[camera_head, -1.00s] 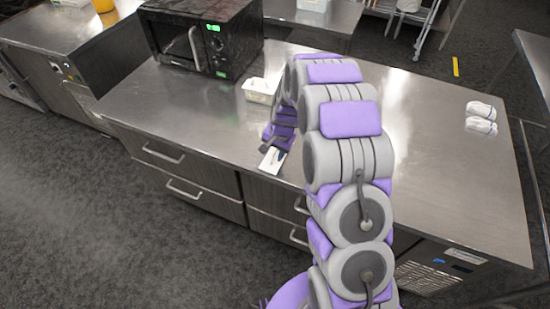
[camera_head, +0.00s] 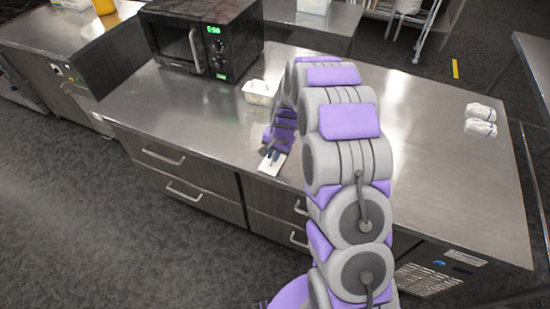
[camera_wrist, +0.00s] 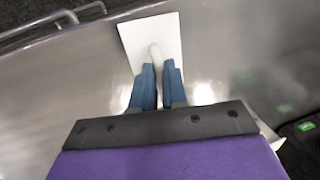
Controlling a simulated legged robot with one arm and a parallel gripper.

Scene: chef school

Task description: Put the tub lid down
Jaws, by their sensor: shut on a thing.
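The tub lid (camera_head: 267,167) is a flat white rectangle with a small raised handle, near the front edge of the steel counter. In the wrist view the lid (camera_wrist: 142,32) lies just beyond my fingers, its handle between the blue fingertips. My gripper (camera_wrist: 160,68) is shut on that handle; in the head view my gripper (camera_head: 273,153) is just above the lid. I cannot tell whether the lid touches the counter. A small white tub (camera_head: 258,93) stands farther back on the counter.
A black microwave (camera_head: 200,40) stands at the back left of the counter (camera_head: 190,110). White folded items (camera_head: 480,120) lie at the right. The counter left of the lid is clear. Drawer handles (camera_head: 163,157) stick out below the front edge.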

